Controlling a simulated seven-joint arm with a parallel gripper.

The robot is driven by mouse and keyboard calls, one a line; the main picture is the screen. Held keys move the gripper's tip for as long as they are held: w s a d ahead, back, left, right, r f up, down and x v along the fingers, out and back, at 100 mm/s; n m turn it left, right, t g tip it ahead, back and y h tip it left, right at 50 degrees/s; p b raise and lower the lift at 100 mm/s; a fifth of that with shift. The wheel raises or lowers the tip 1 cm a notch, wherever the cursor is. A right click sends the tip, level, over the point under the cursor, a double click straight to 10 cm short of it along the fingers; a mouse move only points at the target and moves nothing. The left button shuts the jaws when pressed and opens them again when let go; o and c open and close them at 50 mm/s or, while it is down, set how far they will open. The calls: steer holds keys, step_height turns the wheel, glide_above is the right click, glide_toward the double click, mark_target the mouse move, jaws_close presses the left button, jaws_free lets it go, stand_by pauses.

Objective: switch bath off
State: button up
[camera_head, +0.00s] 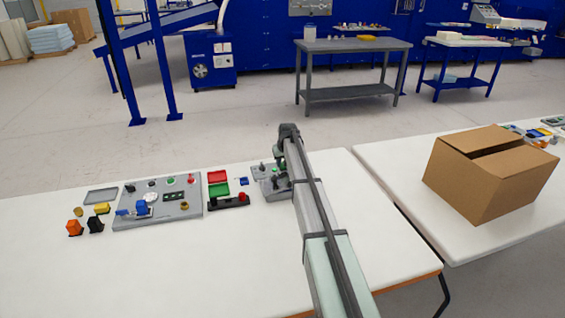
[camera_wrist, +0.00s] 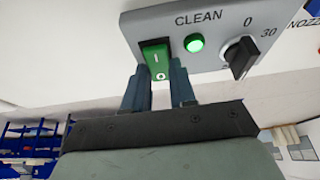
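In the wrist view a grey panel (camera_wrist: 217,48) marked CLEAN fills the upper right. It carries a green rocker switch (camera_wrist: 157,60) marked I and O, a lit green lamp (camera_wrist: 194,43) and a black knob (camera_wrist: 238,58) beside the marks 0 and 30. My gripper (camera_wrist: 159,72) is open and empty, its two fingers apart on either side of the switch's lower part. I cannot tell whether they touch it. In the head view a small grey unit (camera_head: 270,188) lies at my arm's end; my arm hides part of it and the fingers.
A larger grey panel (camera_head: 165,210) with knobs and buttons lies left on the white table (camera_head: 130,270). Red and green trays (camera_head: 218,177) and small coloured parts lie near it. A cardboard box (camera_head: 485,180) stands on the right table. The white table's front is clear.

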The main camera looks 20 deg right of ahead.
jaws_close()
steer(key=shift+w+g, duration=0.5)
steer(key=shift+g, duration=1.3)
steer(key=o, duration=0.5)
jaws_free()
step_height(320, 180, up, 14)
steer(key=shift+s, duration=0.45)
steer(key=shift+a+f, duration=0.1)
